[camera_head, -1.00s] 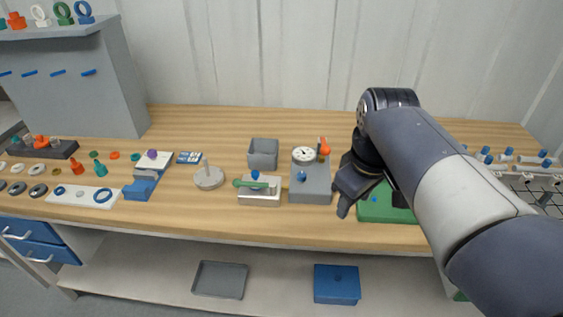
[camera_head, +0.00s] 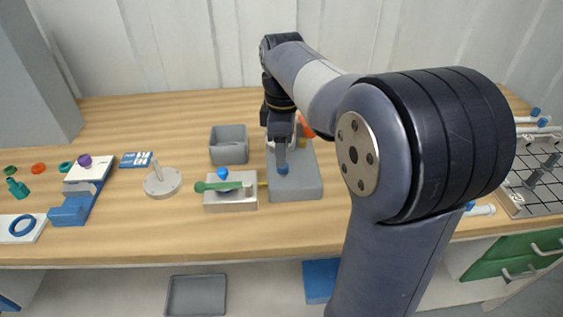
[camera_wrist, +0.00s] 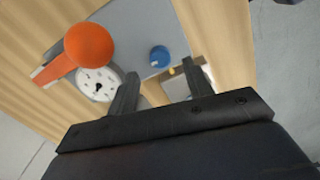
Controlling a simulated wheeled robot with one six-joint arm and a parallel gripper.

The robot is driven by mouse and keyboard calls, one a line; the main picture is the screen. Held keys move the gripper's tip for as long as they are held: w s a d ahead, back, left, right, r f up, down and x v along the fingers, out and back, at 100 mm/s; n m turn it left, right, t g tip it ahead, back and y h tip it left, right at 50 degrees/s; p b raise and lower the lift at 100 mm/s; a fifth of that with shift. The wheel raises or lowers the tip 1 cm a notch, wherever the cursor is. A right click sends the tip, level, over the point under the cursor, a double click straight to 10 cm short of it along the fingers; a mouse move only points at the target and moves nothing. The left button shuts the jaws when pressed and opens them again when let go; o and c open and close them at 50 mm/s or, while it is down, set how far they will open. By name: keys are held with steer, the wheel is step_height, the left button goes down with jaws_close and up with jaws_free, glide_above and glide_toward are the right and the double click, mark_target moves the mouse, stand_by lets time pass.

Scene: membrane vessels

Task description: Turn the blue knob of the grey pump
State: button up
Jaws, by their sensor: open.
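The grey pump (camera_head: 300,188) is a low grey block on the bench, right of the centre in the head view. Its blue knob (camera_head: 283,169) sits on its top face, just below my gripper (camera_head: 280,150) in that view. In the wrist view the blue knob (camera_wrist: 159,56) lies beyond the open fingers of my gripper (camera_wrist: 158,82), between their lines and apart from them. The white dial gauge (camera_wrist: 97,84) and orange-ended lever (camera_wrist: 89,46) show to the left there. My arm hides much of the gauge in the head view.
A metal block with a green handle and blue ball (camera_head: 230,194) stands close left of the pump. A grey open box (camera_head: 229,145) is behind it. A round grey disc with a post (camera_head: 162,181) is further left. Bare bench lies in front.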

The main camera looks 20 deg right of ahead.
steer(key=shift+f, duration=2.2)
steer(key=shift+c, duration=0.2)
steer(key=c, duration=1)
steer(key=shift+o, duration=0.2)
